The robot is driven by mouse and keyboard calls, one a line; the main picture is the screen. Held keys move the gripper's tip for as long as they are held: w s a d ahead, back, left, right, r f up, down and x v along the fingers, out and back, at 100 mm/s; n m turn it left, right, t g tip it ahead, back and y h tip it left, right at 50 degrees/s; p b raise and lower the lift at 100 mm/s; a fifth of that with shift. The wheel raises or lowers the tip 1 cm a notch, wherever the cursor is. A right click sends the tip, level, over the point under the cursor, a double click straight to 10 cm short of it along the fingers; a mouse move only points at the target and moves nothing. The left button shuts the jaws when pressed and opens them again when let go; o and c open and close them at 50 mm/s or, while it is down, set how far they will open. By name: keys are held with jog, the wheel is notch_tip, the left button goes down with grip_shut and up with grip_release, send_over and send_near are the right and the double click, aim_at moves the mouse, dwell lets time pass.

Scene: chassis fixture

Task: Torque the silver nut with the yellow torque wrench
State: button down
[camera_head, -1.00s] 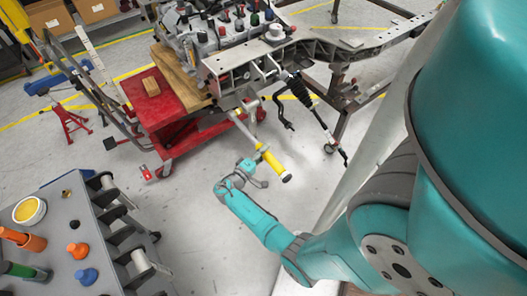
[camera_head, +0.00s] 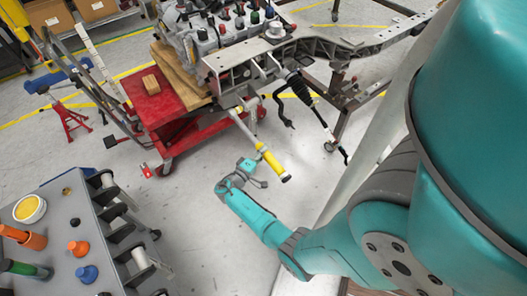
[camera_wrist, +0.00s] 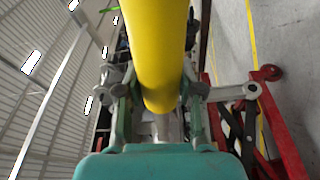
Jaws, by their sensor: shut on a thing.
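The yellow torque wrench (camera_head: 270,160) slants below the front of the engine frame in the head view. Its silver shaft runs up and left toward the frame, and its dark end points down and right. My gripper (camera_wrist: 158,92) is shut on the yellow handle (camera_wrist: 156,45), which fills the space between the two fingers in the wrist view. In the head view my gripper (camera_head: 257,174) is small and partly behind the handle. The silver nut cannot be made out. Whether the wrench head sits on it cannot be told.
A red cart (camera_head: 165,108) with a wooden block (camera_head: 151,84) stands left of the wrench. The chassis frame with engine (camera_head: 235,62) is above it. A black-and-silver linkage (camera_head: 300,88) hangs to the right. A grey tool cart (camera_head: 55,235) stands at lower left. Open floor lies between.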

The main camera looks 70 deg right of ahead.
jog(key=shift+w+d+f+m, duration=0.2)
jog(key=shift+w+f+m, duration=0.15)
jog(key=shift+f+m, duration=0.25)
dwell(0.6)
jog(key=shift+w+f, duration=0.1)
jog(key=shift+f, duration=0.3)
jog(key=shift+d+f, duration=0.1)
jog(key=shift+f, duration=0.05)
jog(key=shift+v, duration=1)
dwell(0.3)
jog(key=shift+w, duration=0.1)
jog(key=shift+w+a, duration=0.45)
jog(key=shift+a, duration=0.25)
jog(key=shift+w+a, duration=0.4)
jog(key=shift+a, duration=0.35)
jog(key=shift+w+a, duration=0.45)
jog(key=shift+a, duration=0.25)
